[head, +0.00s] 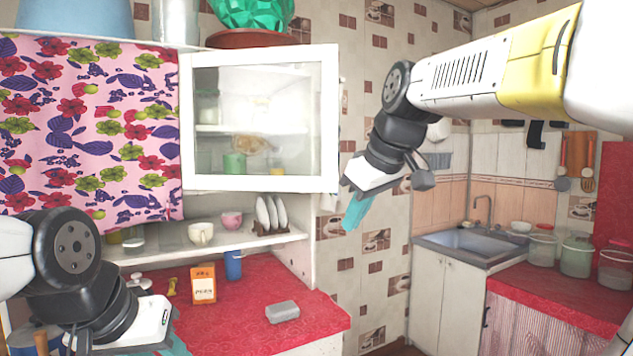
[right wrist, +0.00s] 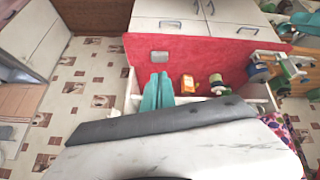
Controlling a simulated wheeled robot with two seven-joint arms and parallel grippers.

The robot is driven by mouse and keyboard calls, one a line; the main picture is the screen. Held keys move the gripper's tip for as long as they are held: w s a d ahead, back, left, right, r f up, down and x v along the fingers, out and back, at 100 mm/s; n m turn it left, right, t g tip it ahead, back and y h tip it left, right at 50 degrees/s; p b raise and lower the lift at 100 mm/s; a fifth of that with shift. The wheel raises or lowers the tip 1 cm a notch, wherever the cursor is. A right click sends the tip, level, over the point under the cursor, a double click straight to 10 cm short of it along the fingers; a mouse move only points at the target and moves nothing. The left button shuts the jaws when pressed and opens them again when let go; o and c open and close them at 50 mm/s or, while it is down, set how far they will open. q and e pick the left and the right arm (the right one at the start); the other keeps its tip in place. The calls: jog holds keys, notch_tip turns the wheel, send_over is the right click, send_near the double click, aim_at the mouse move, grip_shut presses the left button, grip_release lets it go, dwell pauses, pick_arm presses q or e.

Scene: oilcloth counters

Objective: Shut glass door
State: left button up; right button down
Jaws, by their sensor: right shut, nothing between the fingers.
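The glass door (head: 328,120) is a white-framed pane on the wall cupboard at the upper middle of the head view. Its right edge stands nearer to me and past the lower cupboard side; I cannot tell how far it is ajar. Cups and dishes show through the glass. My right gripper (head: 355,212) has teal fingers, shut and empty, just right of and below the door's lower right corner, apart from it in the picture. Its fingers also show in the right wrist view (right wrist: 157,92). My left gripper (head: 176,342) is low at the left, its fingertips cut off by the frame.
A floral curtain (head: 90,130) hangs left of the door. An open shelf (head: 215,240) with cups and plates lies below. The red counter (head: 260,325) holds an orange box (head: 204,284) and a grey block (head: 282,311). A sink (head: 465,242) stands at the right.

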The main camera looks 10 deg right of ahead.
jog(key=w+d+r+n, duration=0.3)
jog(key=w+r+n, duration=0.3)
jog(key=w+r, duration=0.45)
jog(key=w+a+f, duration=0.1)
jog(key=w+f, duration=0.6)
jog(key=w, duration=0.1)
jog(key=shift+w+a+f, duration=0.15)
jog(key=shift+a, duration=0.05)
